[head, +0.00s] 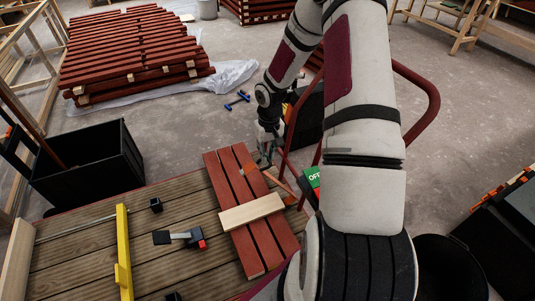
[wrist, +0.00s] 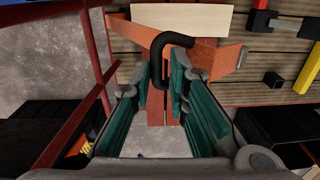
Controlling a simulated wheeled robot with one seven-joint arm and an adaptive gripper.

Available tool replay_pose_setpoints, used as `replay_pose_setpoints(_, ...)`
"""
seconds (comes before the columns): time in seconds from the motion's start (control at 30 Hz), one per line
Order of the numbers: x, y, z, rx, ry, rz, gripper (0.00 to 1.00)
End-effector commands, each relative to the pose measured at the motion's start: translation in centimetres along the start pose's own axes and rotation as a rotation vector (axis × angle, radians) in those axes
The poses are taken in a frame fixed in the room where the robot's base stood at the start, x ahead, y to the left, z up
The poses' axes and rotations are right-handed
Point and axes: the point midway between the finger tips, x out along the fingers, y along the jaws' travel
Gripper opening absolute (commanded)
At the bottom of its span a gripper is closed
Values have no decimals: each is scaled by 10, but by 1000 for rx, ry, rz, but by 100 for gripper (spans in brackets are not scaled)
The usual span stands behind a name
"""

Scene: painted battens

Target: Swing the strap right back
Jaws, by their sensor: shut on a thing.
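The orange strap (wrist: 215,57) lies across the red battens (wrist: 198,20) in the wrist view, one part running off to the left. An orange part of the strap (head: 249,168) also shows beside the battens (head: 268,240) in the head view. A bent black hook (wrist: 176,39) stands out in front of the strap. My gripper (wrist: 163,78) is shut on the hook's near leg, between its teal fingers. In the head view my gripper (head: 267,152) is low at the far end of the battens. Whether the hook joins the strap cannot be told.
A pale board (head: 252,211) lies across the battens on the plank table (head: 75,265). A black bin (head: 90,165) stands left; a red tube frame (head: 425,85) stands right.

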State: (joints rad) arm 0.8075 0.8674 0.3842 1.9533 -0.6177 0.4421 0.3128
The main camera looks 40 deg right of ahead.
Motion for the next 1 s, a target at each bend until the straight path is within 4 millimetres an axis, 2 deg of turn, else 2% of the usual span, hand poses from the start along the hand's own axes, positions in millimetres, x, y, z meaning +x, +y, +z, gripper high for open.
replay_pose_setpoints(0.17,-5,24,1,10,-2,2,0)
replay_pose_setpoints(0.37,-12,82,0,15,-1,2,0)
replay_pose_setpoints(0.5,-9,124,0,14,-2,1,0)
replay_pose_setpoints(0.63,-3,155,-1,10,-2,-1,0)
replay_pose_setpoints(0.8,2,176,0,4,-5,-5,0)
replay_pose_setpoints(1.0,2,179,0,1,-6,-7,0)
